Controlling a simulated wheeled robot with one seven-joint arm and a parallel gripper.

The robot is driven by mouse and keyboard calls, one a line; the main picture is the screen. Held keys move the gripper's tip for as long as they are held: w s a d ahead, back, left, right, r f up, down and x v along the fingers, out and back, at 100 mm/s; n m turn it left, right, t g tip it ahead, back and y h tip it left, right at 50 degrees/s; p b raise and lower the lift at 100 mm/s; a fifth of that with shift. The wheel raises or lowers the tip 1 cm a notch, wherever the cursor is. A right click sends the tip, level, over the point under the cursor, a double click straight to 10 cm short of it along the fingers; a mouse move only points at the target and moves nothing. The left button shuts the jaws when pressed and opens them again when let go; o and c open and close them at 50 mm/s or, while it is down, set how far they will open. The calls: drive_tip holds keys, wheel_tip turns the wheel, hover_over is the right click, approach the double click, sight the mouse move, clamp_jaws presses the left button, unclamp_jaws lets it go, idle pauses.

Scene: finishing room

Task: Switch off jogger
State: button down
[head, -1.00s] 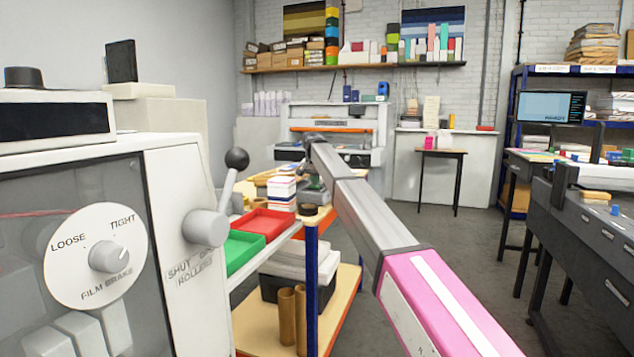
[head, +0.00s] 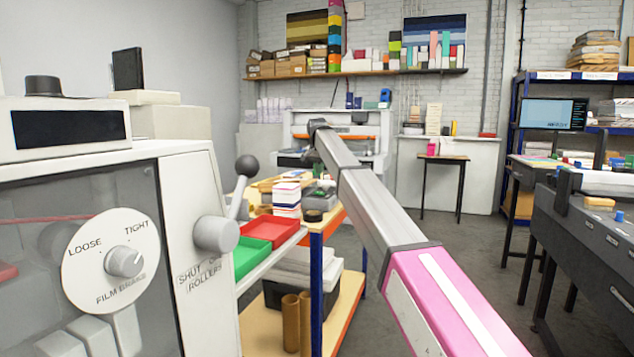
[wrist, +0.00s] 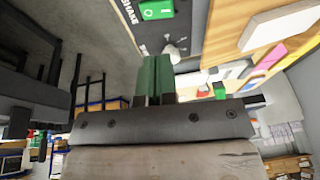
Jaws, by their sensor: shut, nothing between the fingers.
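The wrist view shows a dark grey panel (wrist: 205,22) with white lettering, only part of it in view, along with a green switch-like piece (wrist: 157,9) and a pale round knob (wrist: 173,50). I cannot tell for sure that this is the jogger. My gripper (wrist: 154,62) has green fingers pressed together, empty, pointing toward the knob; I cannot tell whether they touch it. In the head view my arm reaches over the workbench and its fingers cannot be made out. A small grey device with green on top (head: 320,194) sits on the bench beside the arm.
A machine with a film brake dial (head: 124,262) and a ball-ended lever (head: 246,166) stands close at left. Red (head: 272,229) and green (head: 249,257) trays lie beside the bench. Open floor (head: 440,260) lies between.

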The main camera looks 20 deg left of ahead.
drive_tip(key=v, duration=0.5)
drive_tip(key=shift+s+d+r, duration=0.15)
drive_tip(key=shift+d+r, duration=0.15)
drive_tip(key=shift+d, duration=0.05)
drive_tip(key=s+d+f+g, duration=0.1)
drive_tip(key=s+d+f, duration=0.2)
drive_tip(key=d+f, duration=0.8)
drive_tip(key=s+d+f, duration=0.4)
drive_tip(key=d+f, duration=0.5)
drive_tip(key=f, duration=0.4)
drive_tip(key=s+d+f+g, duration=0.1)
drive_tip(key=s+d+f, duration=0.2)
drive_tip(key=d+f, duration=0.85)
drive_tip(key=s+d+f, duration=1)
drive_tip(key=s+f, duration=0.1)
drive_tip(key=s, duration=0.4)
drive_tip(key=s+d+f+n+g, duration=0.1)
drive_tip(key=s+d+f, duration=1)
drive_tip(key=s, duration=0.4)
drive_tip(key=shift+d+f, duration=0.2)
drive_tip(key=shift+f, duration=0.35)
